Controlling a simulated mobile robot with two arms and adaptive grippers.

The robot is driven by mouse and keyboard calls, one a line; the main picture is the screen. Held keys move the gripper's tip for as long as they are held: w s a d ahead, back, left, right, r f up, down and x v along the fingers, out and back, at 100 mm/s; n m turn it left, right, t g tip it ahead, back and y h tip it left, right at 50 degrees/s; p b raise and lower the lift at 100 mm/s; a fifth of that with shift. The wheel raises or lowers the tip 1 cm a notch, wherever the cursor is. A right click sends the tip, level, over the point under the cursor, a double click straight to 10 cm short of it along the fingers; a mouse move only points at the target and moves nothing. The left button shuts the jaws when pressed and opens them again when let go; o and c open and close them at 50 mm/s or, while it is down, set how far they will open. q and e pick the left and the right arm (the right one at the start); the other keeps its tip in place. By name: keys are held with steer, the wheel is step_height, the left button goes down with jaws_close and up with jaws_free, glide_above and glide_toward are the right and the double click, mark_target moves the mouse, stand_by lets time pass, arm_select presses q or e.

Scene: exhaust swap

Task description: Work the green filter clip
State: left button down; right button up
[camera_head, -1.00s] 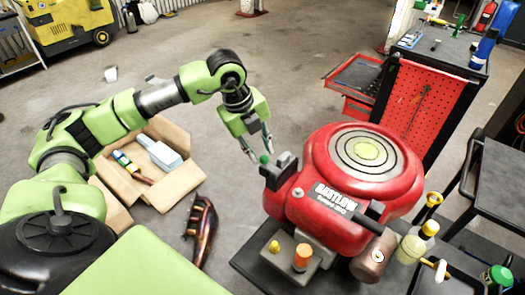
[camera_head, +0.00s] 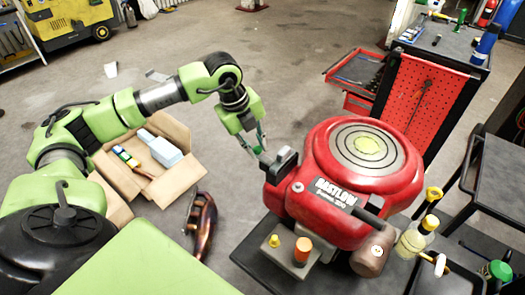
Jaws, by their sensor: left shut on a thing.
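The red engine (camera_head: 345,220) stands on a dark table at right of centre. A dark grey filter housing (camera_head: 280,166) sits on its left side. The green filter clip, at the top left of this housing, is now mostly hidden by my left gripper's fingers. My left gripper (camera_head: 257,148) points down at the housing and is shut on the clip. My right gripper is not in view.
An open cardboard box (camera_head: 176,180) with a blue-white container stands on the floor at left. A dark reddish-brown curved part (camera_head: 205,225) lies left of the engine. Bottles stand right of the engine. A red tool cart (camera_head: 420,105) is behind.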

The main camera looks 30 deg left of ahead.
arm_select(q)
steer(key=shift+w+a+r, duration=0.1)
steer(key=shift+a, duration=1.15)
steer(key=c, duration=2.1)
jaws_free()
steer(key=shift+c, duration=0.2)
steer(key=shift+a, duration=0.15)
